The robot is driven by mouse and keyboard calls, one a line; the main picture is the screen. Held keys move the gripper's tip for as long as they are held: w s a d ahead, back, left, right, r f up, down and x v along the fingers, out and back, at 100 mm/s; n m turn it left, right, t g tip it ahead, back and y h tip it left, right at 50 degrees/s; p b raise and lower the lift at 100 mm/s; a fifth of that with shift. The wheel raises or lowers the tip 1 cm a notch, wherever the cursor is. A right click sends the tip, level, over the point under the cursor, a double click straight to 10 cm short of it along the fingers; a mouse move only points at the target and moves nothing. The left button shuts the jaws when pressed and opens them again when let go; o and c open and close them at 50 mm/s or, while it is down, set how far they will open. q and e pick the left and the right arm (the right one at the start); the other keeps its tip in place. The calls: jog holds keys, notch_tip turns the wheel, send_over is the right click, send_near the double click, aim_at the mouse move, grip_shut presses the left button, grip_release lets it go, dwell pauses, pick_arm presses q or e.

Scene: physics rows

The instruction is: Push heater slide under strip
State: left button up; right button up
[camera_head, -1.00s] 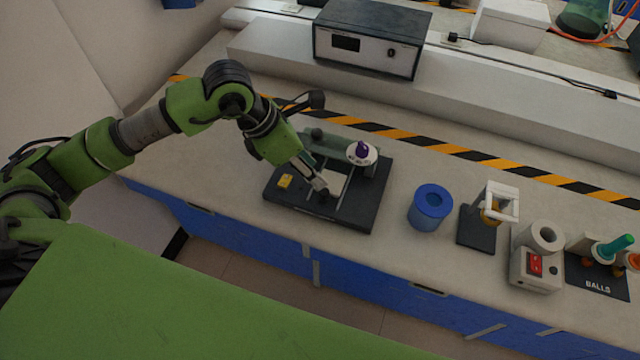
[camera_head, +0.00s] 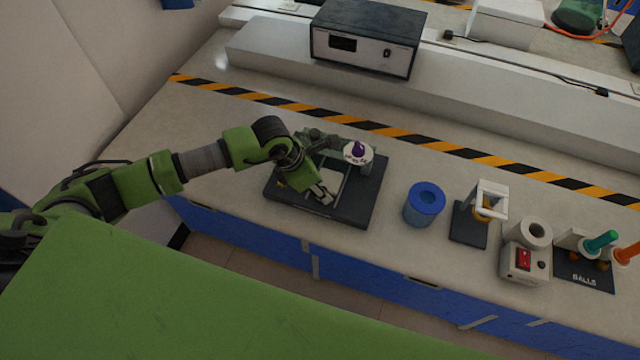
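A dark apparatus base (camera_head: 355,213) lies on the bench, with a raised post on its right side carrying a white dial with a purple knob (camera_head: 357,150). My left gripper (camera_head: 323,196) reaches down over the middle of this base, low and close to its surface. The wrist and forearm cover the left part of the base, so the heater slide cannot be made out clearly. A thin light strip or rail (camera_head: 343,183) shows just right of the gripper. The fingers are too small and hidden to tell their opening. My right gripper is not in view.
Right of the base stand a blue cylinder (camera_head: 424,203), a small stand with a white frame (camera_head: 489,197), a white box with a red switch (camera_head: 523,262) and a "BALLS" tray (camera_head: 585,277). A grey instrument (camera_head: 367,38) stands behind. The bench left of the base is clear.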

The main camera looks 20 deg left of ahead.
aim_at(331, 183)
pick_arm(q)
jog(key=shift+w+f, duration=0.1)
jog(key=shift+f, duration=0.15)
grip_shut()
jog(key=shift+w+d+f+b, duration=0.1)
jog(key=shift+w+b, duration=0.25)
jog(key=shift+b, duration=0.1)
jog(key=w+b, duration=0.2)
jog(key=w, duration=0.1)
jog(key=shift+r, duration=0.2)
grip_release()
